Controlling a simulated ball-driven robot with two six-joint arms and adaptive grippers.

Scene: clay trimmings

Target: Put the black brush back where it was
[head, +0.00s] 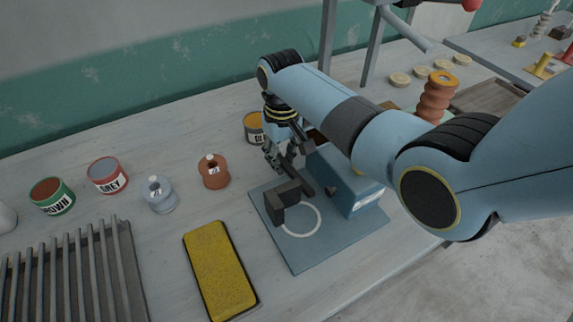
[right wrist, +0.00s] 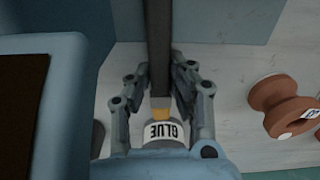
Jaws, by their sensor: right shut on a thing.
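The black brush (head: 287,199) is dark, with a blocky end beside a white ring (head: 302,219) on the blue mat (head: 296,259). My right gripper (head: 283,163) is shut on the brush's narrow dark bar, which shows between the two fingers in the right wrist view (right wrist: 159,45). I cannot tell whether the brush touches the mat. The fingers of the right gripper (right wrist: 160,95) hide part of the bar. My left gripper is not in view.
A blue box (head: 345,185) stands on the mat close to the right gripper. A glue can (head: 253,127) is just behind it, and a brown spool (head: 213,171) is to the left. A yellow sponge-like block (head: 219,269) and a slatted rack (head: 68,275) lie at the front left.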

